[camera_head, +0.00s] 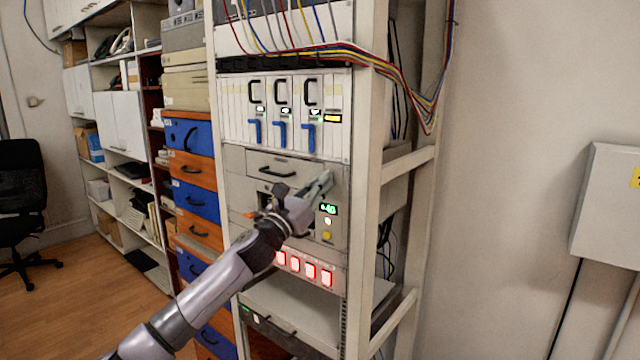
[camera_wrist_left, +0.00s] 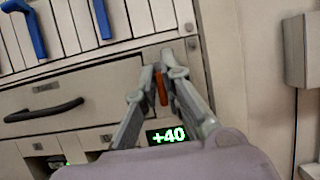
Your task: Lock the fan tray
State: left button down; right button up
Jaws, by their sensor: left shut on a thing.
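My left gripper (camera_head: 326,178) reaches up to the right end of a grey rack panel with a black handle (camera_head: 278,172), which I take to be the fan tray. In the left wrist view the gripper (camera_wrist_left: 158,70) is shut on a small orange-red latch (camera_wrist_left: 162,88). The fingers stand on both sides of it and partly cover it. In the head view the fingers hide this latch. The tray front also shows in the left wrist view (camera_wrist_left: 95,88), with its black handle on the left. My right gripper is in neither view.
Below the fingers is a green "+40" display (camera_head: 328,209) with a yellow button (camera_head: 327,236). Red lit switches (camera_head: 303,268) sit lower. Modules with blue levers (camera_head: 280,134) are above. The rack post (camera_head: 366,150) stands close on the right.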

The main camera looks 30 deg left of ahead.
pick_arm(q)
jog(key=shift+a+n+y, duration=0.1)
jog(key=shift+n+y, duration=0.5)
jog(key=shift+n, duration=0.3)
dwell(0.5)
jog(key=n+g+y+p, duration=0.1)
jog(key=n+y+p, duration=0.1)
jog(key=n+p, duration=0.2)
jog(key=n+g+y+p, duration=0.2)
jog(key=n+p, duration=0.2)
jog(key=n, duration=0.6)
jog(key=f+n+g+y+p, duration=0.1)
jog(key=n+g+y+p, duration=0.1)
jog(key=n+p, duration=0.3)
jog(key=shift+a+f+n, duration=0.1)
jog(key=shift+a+n, duration=0.2)
jog(key=shift+n, duration=0.6)
jog(key=shift+f+g, duration=0.15)
jog(key=shift+g, duration=0.15)
jog(key=c, duration=1.9)
grip_release()
jog(key=shift+c, duration=0.2)
jog(key=shift+o, duration=1.3)
jog(key=shift+r, duration=0.25)
jog(key=shift+s, duration=0.1)
